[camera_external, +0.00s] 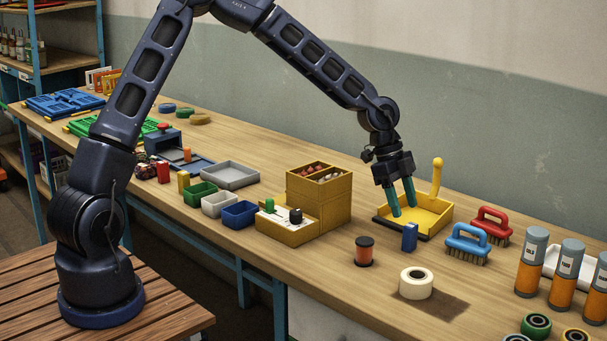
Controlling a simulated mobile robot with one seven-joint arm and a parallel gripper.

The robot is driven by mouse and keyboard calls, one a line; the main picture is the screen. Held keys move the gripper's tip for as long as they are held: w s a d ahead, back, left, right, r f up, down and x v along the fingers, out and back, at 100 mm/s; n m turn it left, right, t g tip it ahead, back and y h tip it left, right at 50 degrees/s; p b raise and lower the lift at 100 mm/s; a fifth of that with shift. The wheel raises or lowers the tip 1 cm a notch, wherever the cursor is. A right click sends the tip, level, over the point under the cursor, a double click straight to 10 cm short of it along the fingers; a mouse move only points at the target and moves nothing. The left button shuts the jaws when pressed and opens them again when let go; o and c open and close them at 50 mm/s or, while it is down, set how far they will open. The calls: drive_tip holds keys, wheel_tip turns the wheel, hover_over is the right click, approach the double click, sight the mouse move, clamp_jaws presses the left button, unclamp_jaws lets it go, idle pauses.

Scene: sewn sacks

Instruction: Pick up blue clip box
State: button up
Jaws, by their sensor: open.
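A small upright blue box (409,238), which looks like the blue clip box, stands on the wooden table at the front edge of the yellow dustpan (435,212). My gripper (404,211) points down, with its two teal fingers apart and nothing visible between them. In this view the fingertips overlap the dustpan, just above the top of the blue box. I cannot tell how high they are or whether they touch anything.
A red brush (491,224) and a blue brush (467,242) lie to the right. A dark-and-red spool (364,251) and a tape roll (416,283) are in front. Orange-and-grey tubes (531,262) stand far right.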

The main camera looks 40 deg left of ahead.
sight(414, 243)
drive_tip(key=x, duration=0.4)
drive_tip(key=shift+s+x, duration=0.2)
drive_tip(key=shift+x, duration=2.35)
drive_tip(key=shift+d, duration=0.1)
drive_tip(key=c, duration=1)
drive_tip(key=shift+r, duration=0.15)
drive_tip(key=shift+c, duration=0.2)
